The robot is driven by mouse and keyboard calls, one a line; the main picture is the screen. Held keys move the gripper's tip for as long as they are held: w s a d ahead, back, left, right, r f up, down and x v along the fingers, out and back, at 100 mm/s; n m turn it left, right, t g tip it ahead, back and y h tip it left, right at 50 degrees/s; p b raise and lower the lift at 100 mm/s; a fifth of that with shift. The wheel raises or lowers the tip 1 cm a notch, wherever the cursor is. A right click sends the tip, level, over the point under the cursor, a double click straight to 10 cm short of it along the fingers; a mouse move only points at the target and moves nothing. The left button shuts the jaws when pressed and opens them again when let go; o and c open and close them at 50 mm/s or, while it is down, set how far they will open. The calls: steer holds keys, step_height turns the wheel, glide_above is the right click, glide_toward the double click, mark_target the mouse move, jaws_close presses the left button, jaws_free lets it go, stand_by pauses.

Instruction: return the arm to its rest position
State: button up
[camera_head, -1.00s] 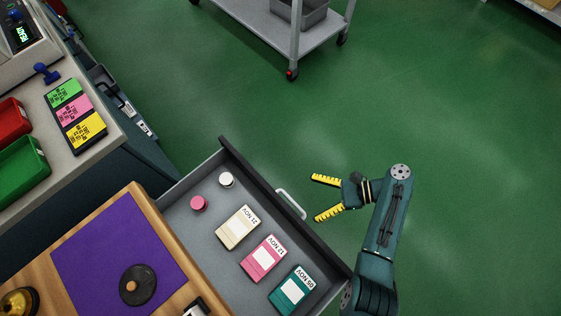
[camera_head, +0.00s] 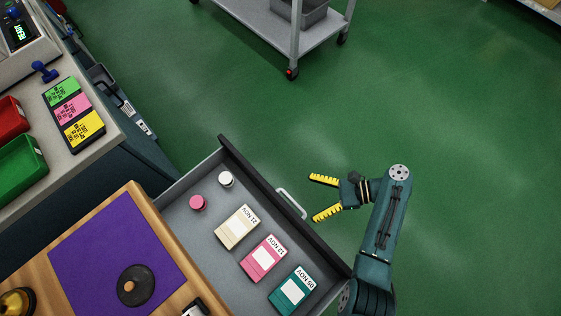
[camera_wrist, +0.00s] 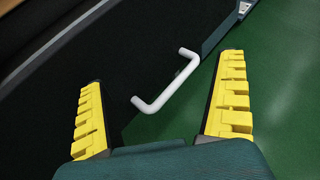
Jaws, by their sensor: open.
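My gripper (camera_head: 326,196) is open and empty, its two yellow toothed fingers spread apart. In the head view it is over the green floor, just right of the open drawer's white handle (camera_head: 291,204). In the wrist view the handle (camera_wrist: 168,82) shows ahead, between and beyond the two fingers (camera_wrist: 160,112), and nothing is between the fingertips. The fingers appear apart from the handle. The drawer (camera_head: 207,222) is pulled out.
The drawer holds cream (camera_head: 237,227), pink (camera_head: 263,259) and teal (camera_head: 292,290) boxes, plus a white (camera_head: 226,179) and a pink (camera_head: 198,203) round piece. A grey cart (camera_head: 282,31) stands at the top. The floor (camera_head: 460,150) right of my arm is clear.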

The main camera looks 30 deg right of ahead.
steer(key=p+v, duration=0.4)
steer(key=v, duration=0.5)
steer(key=shift+s+d, duration=0.2)
steer(key=shift+d, duration=0.15)
steer(key=shift+r, duration=0.15)
